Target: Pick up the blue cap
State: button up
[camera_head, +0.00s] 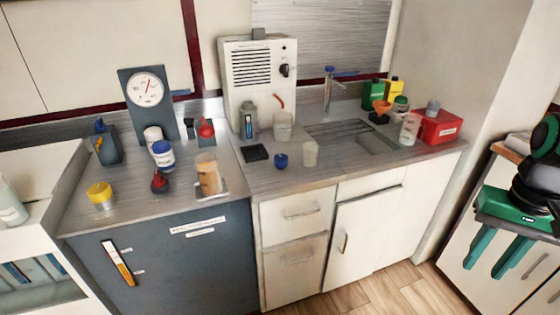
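A small dark blue cap (281,160) sits on the grey counter near its front edge, left of a pale beaker (310,154). Nothing covers it in the head view. My gripper (486,268) hangs at the far right with its two green fingers pointing down and apart. It is open and empty, well to the right of the blue cap and in front of a white cabinet.
A black square pad (255,152) lies left of the cap, and a clear cup (283,127) stands behind it. The sink (372,139) and a red box (438,127) are to the right. Bottles and a gauge (147,88) crowd the left counter.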

aim_at(281, 160)
jog(key=i, duration=0.95)
